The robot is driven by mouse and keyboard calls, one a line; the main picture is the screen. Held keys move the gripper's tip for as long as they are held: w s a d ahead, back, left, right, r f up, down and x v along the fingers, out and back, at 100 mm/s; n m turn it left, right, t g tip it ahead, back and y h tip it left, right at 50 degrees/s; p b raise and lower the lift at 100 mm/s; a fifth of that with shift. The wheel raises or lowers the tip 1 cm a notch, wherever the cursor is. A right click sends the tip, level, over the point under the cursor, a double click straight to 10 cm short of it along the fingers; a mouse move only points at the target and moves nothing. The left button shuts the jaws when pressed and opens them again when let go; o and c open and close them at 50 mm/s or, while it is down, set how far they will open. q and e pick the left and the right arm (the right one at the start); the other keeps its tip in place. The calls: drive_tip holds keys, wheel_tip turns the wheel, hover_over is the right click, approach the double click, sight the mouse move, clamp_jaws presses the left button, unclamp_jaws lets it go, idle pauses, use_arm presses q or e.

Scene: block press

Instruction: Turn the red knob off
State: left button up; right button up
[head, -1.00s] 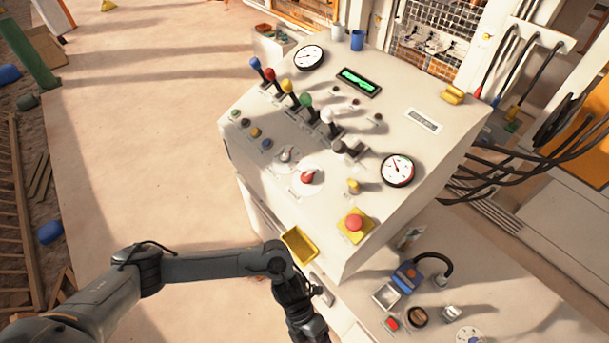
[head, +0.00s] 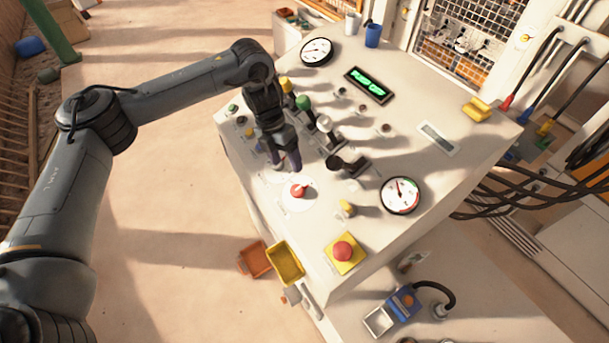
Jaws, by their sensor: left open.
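The red knob (head: 298,191) sits on a round white dial plate on the lower left part of the sloped control panel (head: 360,230). Its pointer position is too small to read surely. My left gripper (head: 285,165) is over the panel, just up and to the left of the red knob, pointing down. Its fingers are apart and appear empty, and I see no contact with the red knob. The gripper hides the grey knob beside the red one and part of the lever row. My right gripper is not in view.
Close by stand yellow (head: 286,84), green (head: 303,102), white (head: 324,123) and black (head: 334,162) levers. A yellow knob (head: 347,208) and a red push button (head: 342,250) lie to the lower right. A gauge (head: 400,195) is at right; the display (head: 369,86) glows green.

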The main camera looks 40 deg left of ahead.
use_arm(q)
drive_tip(key=b, duration=0.1)
hover_over(296, 189)
drive_tip(key=a, duration=0.2)
drive_tip(key=f, duration=0.5)
drive_tip(key=shift+s+d+f, duration=0.1)
drive_tip(key=shift+s+f, duration=0.05)
drive_tip(key=shift+s, duration=0.05)
drive_tip(key=p+x, duration=0.1)
drive_tip(key=x, duration=0.3)
drive_tip(key=shift+w+d+f, duration=0.1)
drive_tip(key=shift+d+f, duration=0.05)
drive_tip(key=shift+f, duration=0.4)
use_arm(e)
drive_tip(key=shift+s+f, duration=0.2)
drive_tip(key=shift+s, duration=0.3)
use_arm(q)
drive_tip(key=shift+c, duration=0.5)
drive_tip(key=c, duration=1)
